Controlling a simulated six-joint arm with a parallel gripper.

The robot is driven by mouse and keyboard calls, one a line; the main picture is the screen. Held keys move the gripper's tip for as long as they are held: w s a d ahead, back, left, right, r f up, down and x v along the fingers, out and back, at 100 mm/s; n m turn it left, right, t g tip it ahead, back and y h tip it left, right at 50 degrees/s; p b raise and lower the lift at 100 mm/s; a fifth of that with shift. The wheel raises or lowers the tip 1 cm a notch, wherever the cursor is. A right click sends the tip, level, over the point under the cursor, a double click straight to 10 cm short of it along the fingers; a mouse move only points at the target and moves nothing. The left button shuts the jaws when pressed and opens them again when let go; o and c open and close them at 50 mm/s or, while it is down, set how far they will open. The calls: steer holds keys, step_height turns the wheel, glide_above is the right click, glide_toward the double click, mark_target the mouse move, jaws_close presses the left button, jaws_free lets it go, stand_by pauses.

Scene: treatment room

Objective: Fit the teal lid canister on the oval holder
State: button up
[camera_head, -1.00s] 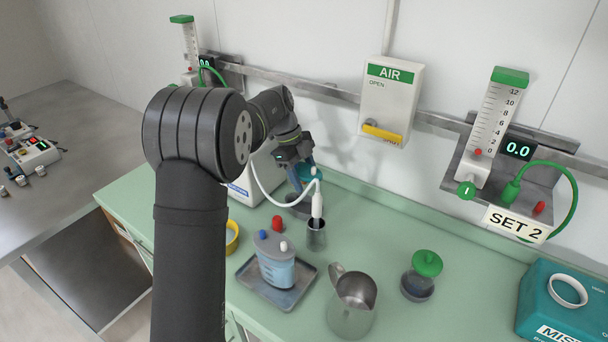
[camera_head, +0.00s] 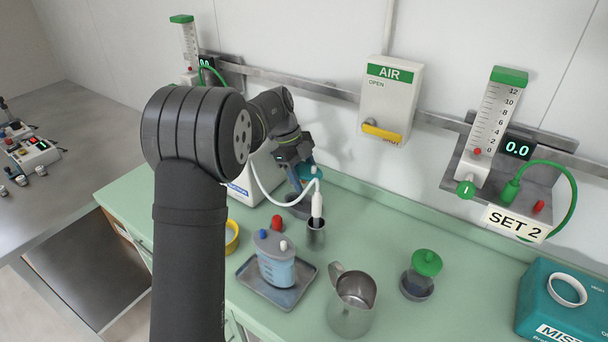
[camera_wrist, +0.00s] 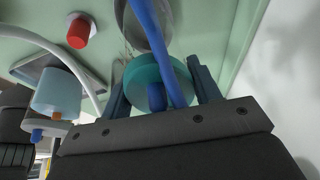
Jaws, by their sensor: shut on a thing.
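My gripper (camera_wrist: 160,88) is shut on the teal lid canister (camera_wrist: 172,70), with one finger on each side of the lid. A blue stem stands on the lid, and a blue tube passes in front of it in the wrist view. In the head view the teal lid (camera_head: 307,172) shows just below my gripper (camera_head: 298,168), near the wall. The dark grey oval holder (camera_head: 298,210) is on the green counter below it, partly hidden by the white hose. Whether the canister touches the holder I cannot tell.
The wall is close behind.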

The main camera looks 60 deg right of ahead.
mark_target(305, 172)
steer(key=shift+y, duration=0.4)
steer(key=f, duration=0.1)
steer(key=a+f, duration=0.1)
steer(key=f, duration=0.2)
steer(key=shift+s+a, duration=0.25)
steer(key=shift+s, duration=0.05)
steer(key=o, duration=1.2)
steer(key=shift+r, duration=0.1)
steer(key=shift+w+d+r, duration=0.15)
steer(key=shift+r, duration=1.1)
steer(key=shift+w+d+r, duration=0.1)
steer(key=shift+r, duration=1.15)
steer(key=shift+s+r, duration=0.1)
steer(key=shift+r, duration=0.85)
